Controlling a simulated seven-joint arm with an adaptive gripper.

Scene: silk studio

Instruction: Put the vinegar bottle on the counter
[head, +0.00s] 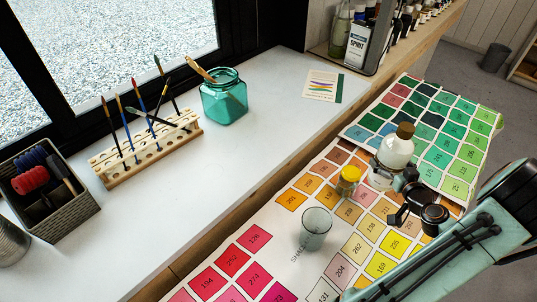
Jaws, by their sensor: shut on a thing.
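The vinegar bottle (396,150), pale and clear with a brown cap, is upright over the colour charts at the right. My gripper (393,180) is shut on its lower part, reaching in from the lower right. The fingers partly hide the bottle's base, and I cannot tell whether it touches the charts or is just above them. The white counter (250,150) runs along the window, to the left of the bottle and my gripper.
A small yellow-capped jar (347,181) and an empty glass (316,229) stand left of the bottle. On the counter are a teal jar (224,98), a wooden brush rack (150,150), a basket (50,200) and a card (322,86). The counter's middle is clear.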

